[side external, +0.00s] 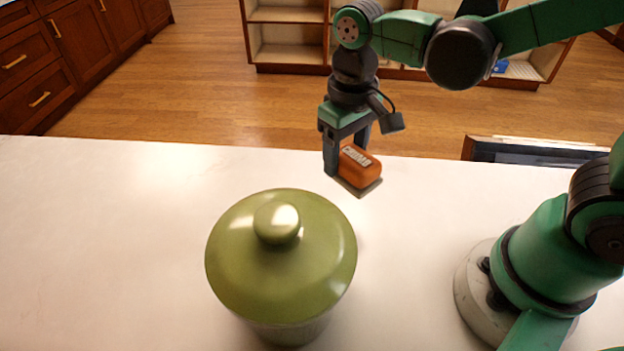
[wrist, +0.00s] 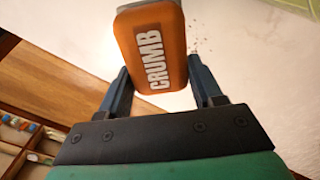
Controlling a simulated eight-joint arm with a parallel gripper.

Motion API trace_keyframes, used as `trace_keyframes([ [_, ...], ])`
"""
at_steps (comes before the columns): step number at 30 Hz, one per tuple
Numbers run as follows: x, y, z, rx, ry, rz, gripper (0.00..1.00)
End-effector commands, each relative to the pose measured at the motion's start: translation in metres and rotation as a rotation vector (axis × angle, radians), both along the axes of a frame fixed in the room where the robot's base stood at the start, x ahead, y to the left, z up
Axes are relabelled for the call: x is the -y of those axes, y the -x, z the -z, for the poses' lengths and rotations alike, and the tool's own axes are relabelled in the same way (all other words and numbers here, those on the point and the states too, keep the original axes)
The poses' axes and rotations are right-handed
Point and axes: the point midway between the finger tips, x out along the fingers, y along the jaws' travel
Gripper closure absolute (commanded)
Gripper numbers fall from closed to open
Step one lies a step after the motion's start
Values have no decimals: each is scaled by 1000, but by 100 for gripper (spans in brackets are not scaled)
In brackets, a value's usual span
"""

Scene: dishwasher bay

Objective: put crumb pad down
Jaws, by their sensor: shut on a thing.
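The crumb pad is an orange block with white "CRUMB" lettering and a pale grey underside. In the side view the crumb pad (side external: 361,165) hangs between the fingers of my gripper (side external: 345,160), above the far part of the white counter. My gripper is shut on it. In the wrist view the crumb pad (wrist: 152,48) sits between the two dark fingertips of my gripper (wrist: 158,75), with its lettered face toward the camera. How high the pad is above the counter is hard to tell.
A large green lidded canister (side external: 282,262) stands on the white counter (side external: 110,240), nearer the camera than the pad. Small dark crumbs (wrist: 203,42) lie on the counter beside the pad in the wrist view. The counter's left side is clear.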

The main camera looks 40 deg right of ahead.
Motion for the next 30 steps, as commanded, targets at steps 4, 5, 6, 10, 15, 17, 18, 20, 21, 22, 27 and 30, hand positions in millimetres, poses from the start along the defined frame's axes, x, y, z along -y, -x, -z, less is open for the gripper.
trace_keyframes([
  [4, 0, 0, 0, 0, 0, 0, 98],
  [5, 0, 0, 0, 0, 0, 0, 98],
  [6, 0, 0, 0, 0, 0, 0, 98],
  [10, 0, 0, 0, 0, 0, 1, 98],
  [15, 8, 3, -13, 0, 0, 71, 98],
  [17, 15, 6, -24, 0, 0, 130, 98],
  [18, 21, 10, -32, 1, 0, 180, 98],
  [20, 30, 17, -47, 1, 0, 264, 98],
  [21, 36, 22, -56, 1, 0, 323, 98],
  [22, 41, 27, -63, 1, 1, 368, 98],
  [27, 61, 59, -96, 2, 1, 600, 98],
  [30, 68, 76, -109, 2, 1, 701, 98],
])
